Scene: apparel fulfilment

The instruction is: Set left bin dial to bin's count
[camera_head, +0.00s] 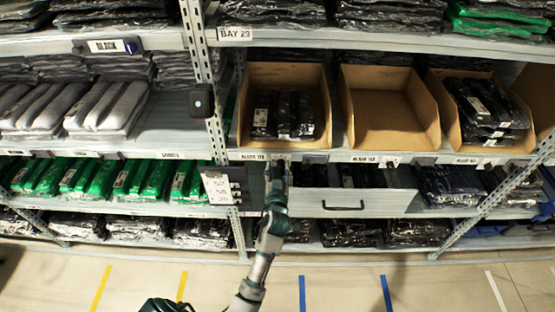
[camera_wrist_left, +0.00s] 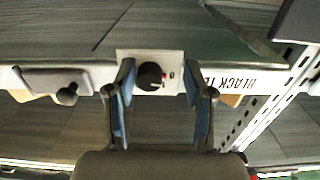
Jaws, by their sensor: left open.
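The left bin (camera_head: 245,88) is an open cardboard bin on the middle shelf, holding a few black bagged packs (camera_head: 283,115). My left gripper (camera_wrist_left: 159,88) is open, with one blue-padded finger on each side of the knob and gaps between. In the head view my left gripper (camera_head: 278,170) is at the shelf edge below the left bin and hides most of the dial. The dial's setting is not readable. My right gripper is not in view.
An empty middle bin (camera_head: 390,100) and a right bin (camera_head: 450,115) with black packs stand alongside. Another dial (camera_head: 392,160) is on the shelf edge. A grey drawer (camera_head: 345,203) with a black handle is below. A white sign (camera_head: 220,187) hangs on the post left of my gripper.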

